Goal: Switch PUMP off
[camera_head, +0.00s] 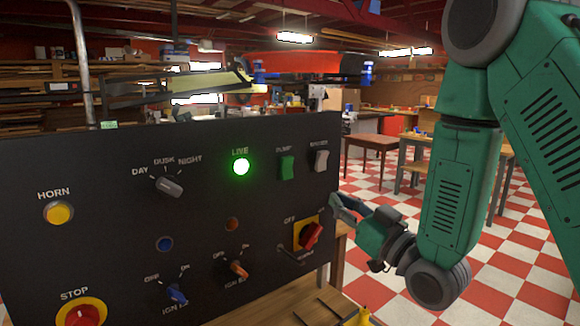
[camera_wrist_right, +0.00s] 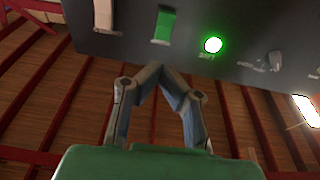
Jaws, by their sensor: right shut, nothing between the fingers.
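The PUMP switch (camera_head: 286,167) is a green rocker under its label, in the upper right part of the dark panel (camera_head: 110,180). I cannot tell its position for sure. It also shows in the right wrist view, which is upside down, as a green rocker (camera_wrist_right: 165,27) near the top. My right gripper (camera_head: 336,201) is at the panel's right edge, below and to the right of the PUMP switch. In the right wrist view its fingertips (camera_wrist_right: 159,68) meet with nothing between them, apart from the switch. My left gripper is not in view.
A white rocker (camera_head: 320,161) is right of PUMP, and a lit green LIVE lamp (camera_head: 240,167) is left. A red rotary switch (camera_head: 311,236) on yellow sits below. A red STOP button (camera_head: 82,316) is at lower left. A wooden surface (camera_head: 290,306) lies under the panel.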

